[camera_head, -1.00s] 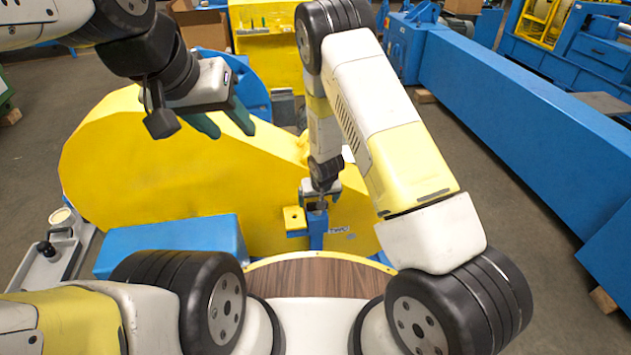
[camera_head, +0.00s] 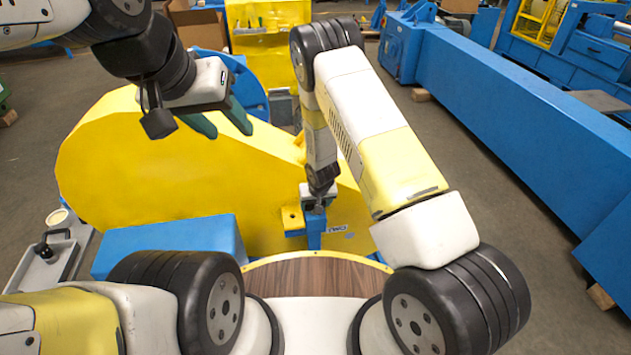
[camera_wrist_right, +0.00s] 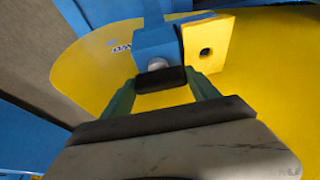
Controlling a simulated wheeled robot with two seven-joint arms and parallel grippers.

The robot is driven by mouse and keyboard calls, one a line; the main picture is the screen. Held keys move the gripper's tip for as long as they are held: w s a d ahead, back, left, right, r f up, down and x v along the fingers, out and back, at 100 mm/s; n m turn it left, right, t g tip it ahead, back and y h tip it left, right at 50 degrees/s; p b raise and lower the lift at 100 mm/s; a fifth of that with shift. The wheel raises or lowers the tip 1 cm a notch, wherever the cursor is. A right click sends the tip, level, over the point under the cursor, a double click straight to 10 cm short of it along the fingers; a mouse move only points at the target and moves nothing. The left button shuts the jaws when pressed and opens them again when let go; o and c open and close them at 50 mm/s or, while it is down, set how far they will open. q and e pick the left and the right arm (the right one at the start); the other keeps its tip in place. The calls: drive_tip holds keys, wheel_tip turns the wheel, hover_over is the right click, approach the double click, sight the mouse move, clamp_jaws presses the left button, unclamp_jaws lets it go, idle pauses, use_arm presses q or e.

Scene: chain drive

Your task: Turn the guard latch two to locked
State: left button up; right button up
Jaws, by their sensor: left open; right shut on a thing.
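The guard (camera_head: 150,165) is a large yellow cover in front of me. Guard latch two (camera_head: 315,228) is on its near face, a blue bracket beside a yellow plate (camera_head: 292,217) and a small label. In the right wrist view the latch's black handle bar (camera_wrist_right: 160,79) lies between my green fingers, in front of the blue block (camera_wrist_right: 157,42). The yellow plate with a hole (camera_wrist_right: 208,46) is to its right. My right gripper (camera_wrist_right: 163,92) is shut on the handle; its fingertips are hard to make out in the head view. My left gripper (camera_head: 231,131) is open and empty above the guard.
A blue box (camera_head: 170,247) stands left of the latch. A wood-topped round surface (camera_head: 320,276) is nearest me. A grey tray (camera_head: 45,262) is at the far left. A long blue beam (camera_head: 510,115) runs along the right over open floor.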

drive_tip(key=shift+d+n, duration=0.1)
drive_tip(key=shift+n, duration=0.2)
drive_tip(key=n+y, duration=0.1)
drive_tip(key=n, duration=0.2)
drive_tip(key=shift+d+y, duration=0.1)
drive_tip(key=shift+y, duration=0.2)
drive_tip(key=shift+w+n+g+y, duration=0.1)
drive_tip(key=shift+n+g+y, duration=0.45)
drive_tip(key=shift+n, duration=1.25)
drive_tip(key=o, duration=1.4)
drive_tip(key=shift+g, duration=0.25)
drive_tip(key=shift+c, duration=0.2)
